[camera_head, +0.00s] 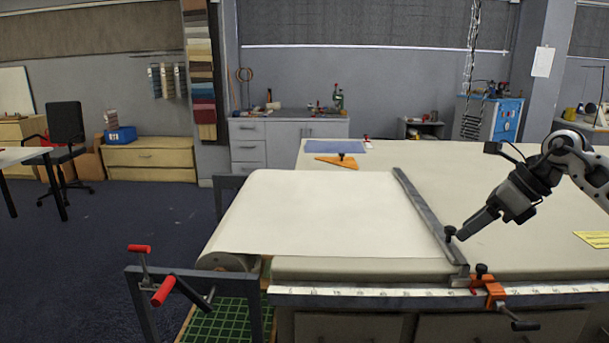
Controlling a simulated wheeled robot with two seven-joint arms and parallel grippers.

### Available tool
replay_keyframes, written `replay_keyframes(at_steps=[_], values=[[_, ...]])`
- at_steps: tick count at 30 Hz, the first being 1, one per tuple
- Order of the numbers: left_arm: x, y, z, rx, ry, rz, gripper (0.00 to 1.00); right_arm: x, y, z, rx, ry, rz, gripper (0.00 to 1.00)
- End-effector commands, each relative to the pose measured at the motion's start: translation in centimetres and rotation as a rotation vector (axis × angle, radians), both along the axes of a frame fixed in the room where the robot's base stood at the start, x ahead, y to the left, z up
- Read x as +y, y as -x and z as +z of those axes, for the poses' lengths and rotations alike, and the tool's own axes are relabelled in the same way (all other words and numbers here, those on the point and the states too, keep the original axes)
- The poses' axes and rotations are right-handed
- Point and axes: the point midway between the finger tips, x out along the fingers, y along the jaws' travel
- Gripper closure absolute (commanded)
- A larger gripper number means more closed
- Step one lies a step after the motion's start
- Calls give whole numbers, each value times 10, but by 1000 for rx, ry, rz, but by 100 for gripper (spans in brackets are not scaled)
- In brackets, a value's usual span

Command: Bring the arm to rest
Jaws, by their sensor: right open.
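My right gripper (466,234) comes in from the right on my right arm (575,160). It is above the table, with its fingertips beside a small black knob (450,232) on a long grey metal bar (415,197). I cannot tell whether the fingertips touch the knob. The gripper is open, and nothing shows held in it. My left gripper is not in view.
White cloth (320,215) lies over the left part of the long table (500,262). An orange clamp (488,290) sits at the front edge, near the measuring strip (375,292). A crank with red handles (163,291) stands front left. A yellow ruler (594,239) lies at right.

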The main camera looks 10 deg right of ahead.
Motion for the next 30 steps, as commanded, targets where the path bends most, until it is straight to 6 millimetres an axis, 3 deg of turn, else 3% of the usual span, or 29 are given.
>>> replay_keyframes(at_steps=[5, 6, 10, 13, 16, 20, 24, 28, 29, 30], values=[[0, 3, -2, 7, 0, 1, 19, 90, -11, -42, -3, -252, 52, 53], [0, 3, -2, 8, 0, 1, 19, 117, -10, -53, 5, -345, 54, 53], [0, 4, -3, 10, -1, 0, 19, 212, 5, -81, 84, -756, -15, 53], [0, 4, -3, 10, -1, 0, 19, 261, 22, -92, 206, -1108, -173, 53], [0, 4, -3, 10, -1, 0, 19, 283, 37, -107, 370, -1435, -417, 53], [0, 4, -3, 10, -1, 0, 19, 283, 60, -145, 629, -1790, -850, 53], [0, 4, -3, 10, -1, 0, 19, 269, 107, -212, 936, -2036, -1427, 53], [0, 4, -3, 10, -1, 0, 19, 263, 163, -266, 1166, -2103, -1914, 53], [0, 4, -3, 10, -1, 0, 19, 263, 175, -275, -1203, 2102, 1998, 53], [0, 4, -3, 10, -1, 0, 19, 263, 189, -284, -1187, 1993, 1995, 53]])
